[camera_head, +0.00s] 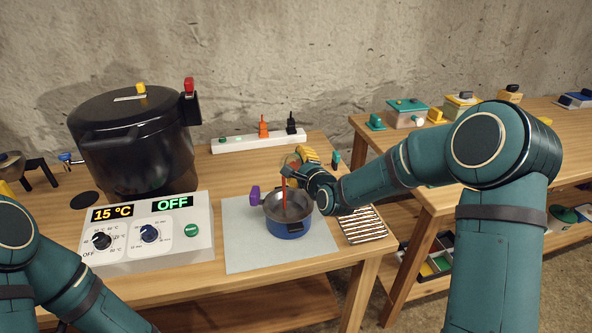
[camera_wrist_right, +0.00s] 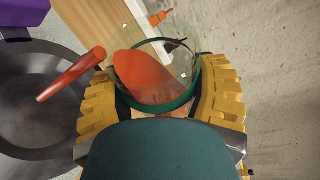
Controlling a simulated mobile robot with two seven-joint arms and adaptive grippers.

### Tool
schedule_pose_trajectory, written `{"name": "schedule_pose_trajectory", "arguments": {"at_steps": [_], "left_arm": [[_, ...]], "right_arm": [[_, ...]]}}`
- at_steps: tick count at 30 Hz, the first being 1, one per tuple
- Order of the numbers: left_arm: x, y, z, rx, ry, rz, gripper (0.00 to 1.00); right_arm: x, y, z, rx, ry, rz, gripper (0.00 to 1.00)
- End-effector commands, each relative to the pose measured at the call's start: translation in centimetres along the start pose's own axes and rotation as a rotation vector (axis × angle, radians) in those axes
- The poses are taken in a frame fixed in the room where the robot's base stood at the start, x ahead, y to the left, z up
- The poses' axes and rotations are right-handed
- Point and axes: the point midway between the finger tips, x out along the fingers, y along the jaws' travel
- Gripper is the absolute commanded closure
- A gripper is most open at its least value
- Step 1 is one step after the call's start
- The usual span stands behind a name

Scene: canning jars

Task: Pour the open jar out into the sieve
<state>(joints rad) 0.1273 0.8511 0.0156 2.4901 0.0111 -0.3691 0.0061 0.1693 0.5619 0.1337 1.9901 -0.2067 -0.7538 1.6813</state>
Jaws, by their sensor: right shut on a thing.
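My right gripper (camera_head: 302,165) is shut on the open glass jar (camera_head: 287,167), tilted above the sieve (camera_head: 290,207). The sieve is a grey bowl over a blue pot (camera_head: 290,229), with a purple handle (camera_head: 255,195) at its left. A red-orange stream (camera_head: 284,191) runs from the jar down into the sieve. In the right wrist view, yellow fingers (camera_wrist_right: 165,105) flank the jar (camera_wrist_right: 185,65), which has a green band and holds orange content (camera_wrist_right: 145,78). The stream (camera_wrist_right: 70,75) falls toward the sieve (camera_wrist_right: 30,110). My left gripper is not in view; only its arm shows.
The pot stands on a pale mat (camera_head: 238,245). A control panel (camera_head: 150,232) and black canner (camera_head: 133,145) stand to the left. A power strip (camera_head: 258,139) lies behind. A wire rack (camera_head: 362,226) lies right. A second table (camera_head: 440,195) holds several boxes.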

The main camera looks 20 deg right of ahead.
Motion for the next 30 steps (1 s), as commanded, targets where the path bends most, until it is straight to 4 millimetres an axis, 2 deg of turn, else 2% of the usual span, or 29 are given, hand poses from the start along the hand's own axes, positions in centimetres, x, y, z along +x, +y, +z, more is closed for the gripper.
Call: {"name": "schedule_pose_trajectory", "arguments": {"at_steps": [7, 16, 24, 30], "left_arm": [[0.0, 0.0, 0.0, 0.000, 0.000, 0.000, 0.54], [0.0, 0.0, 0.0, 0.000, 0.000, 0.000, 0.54], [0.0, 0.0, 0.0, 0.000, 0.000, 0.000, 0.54], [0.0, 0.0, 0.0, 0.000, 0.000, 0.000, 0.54]], "right_arm": [[-0.1, -0.3, 0.5, -0.170, -0.001, -0.070, 0.80], [-0.2, -0.4, 0.5, -0.196, 0.001, -0.080, 0.80], [-0.5, -1.1, 1.3, -0.375, 0.003, -0.151, 0.80], [-0.5, -1.1, 1.3, -0.382, 0.004, -0.153, 0.80]]}}
